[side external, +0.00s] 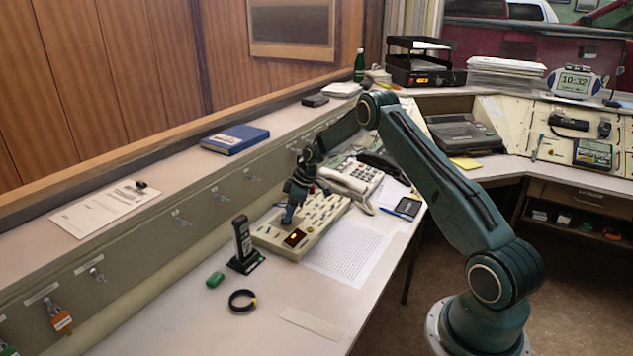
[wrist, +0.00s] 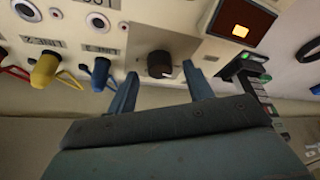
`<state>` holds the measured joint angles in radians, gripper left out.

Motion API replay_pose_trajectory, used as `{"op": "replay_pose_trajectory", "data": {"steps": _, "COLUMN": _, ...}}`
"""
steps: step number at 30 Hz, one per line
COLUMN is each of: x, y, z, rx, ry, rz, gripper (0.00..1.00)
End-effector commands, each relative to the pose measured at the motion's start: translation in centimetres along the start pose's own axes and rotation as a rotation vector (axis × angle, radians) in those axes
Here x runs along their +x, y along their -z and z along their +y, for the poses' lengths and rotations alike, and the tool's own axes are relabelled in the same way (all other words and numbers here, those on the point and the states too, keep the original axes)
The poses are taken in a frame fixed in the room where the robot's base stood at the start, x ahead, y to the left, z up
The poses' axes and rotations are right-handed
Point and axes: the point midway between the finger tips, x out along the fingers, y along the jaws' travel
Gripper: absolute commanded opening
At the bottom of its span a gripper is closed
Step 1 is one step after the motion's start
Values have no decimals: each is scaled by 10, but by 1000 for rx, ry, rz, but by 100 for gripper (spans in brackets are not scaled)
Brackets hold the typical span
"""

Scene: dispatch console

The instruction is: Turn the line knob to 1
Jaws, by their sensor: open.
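The beige console (side external: 322,222) lies on the desk, with my gripper (side external: 287,218) low over its near end. In the wrist view, a round black knob (wrist: 160,65) with a small white mark sits on the console panel. My gripper (wrist: 162,88) is open, one finger at each side of the knob in the picture. I see gaps between the fingers and the knob; I cannot tell how deep the fingertips reach. The number at the white mark is not readable. In the side view my gripper hides the knob.
Blue (wrist: 101,73) and yellow (wrist: 45,70) levers stand left of the knob. A lit display (wrist: 240,22) is at its upper right. A black handheld radio (side external: 243,243) stands in its holder beside the console. A telephone (side external: 350,183) is behind; paper (side external: 350,250) lies in front.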

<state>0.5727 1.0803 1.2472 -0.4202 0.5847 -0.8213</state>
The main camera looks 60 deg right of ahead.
Motion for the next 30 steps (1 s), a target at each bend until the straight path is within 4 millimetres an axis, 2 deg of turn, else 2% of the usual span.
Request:
{"op": "replay_pose_trajectory", "data": {"steps": 6, "x": 12, "y": 0, "z": 0, "rx": 0, "ry": 0, "rz": 0, "gripper": 51}}
{"op": "replay_pose_trajectory", "data": {"steps": 15, "x": 13, "y": 0, "z": 0, "rx": 0, "ry": 0, "rz": 0, "gripper": 51}}
{"op": "replay_pose_trajectory", "data": {"steps": 22, "x": 13, "y": 0, "z": 0, "rx": 0, "ry": 0, "rz": 0, "gripper": 7}}
{"op": "replay_pose_trajectory", "data": {"steps": 30, "x": 13, "y": 0, "z": 0, "rx": 13, "ry": -5, "rz": 1, "gripper": 7}}
